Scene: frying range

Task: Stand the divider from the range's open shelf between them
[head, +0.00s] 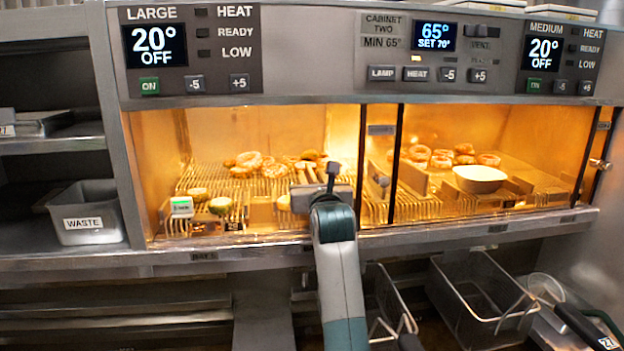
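My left gripper (318,180) reaches into the lit holding cabinet from below, at its front opening left of the middle post. A flat greyish plate shows at its end; I cannot tell whether it is a held divider or part of the gripper. The fingers are too small and overlapped to tell open from shut. Golden ring-shaped food (250,160) lies at the back of the left wire rack (205,180); flatter pieces (220,205) lie nearer the front. A small upright metal plate (262,212) stands at the rack's front. My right gripper is not in view.
The cabinet's right bay holds more rings (442,160), a pale bowl (480,179) and an upright plate (413,178). Dark posts (395,165) split the opening. A waste bin (85,212) sits on the open left shelf (55,145). Fryer baskets (480,300) are below right.

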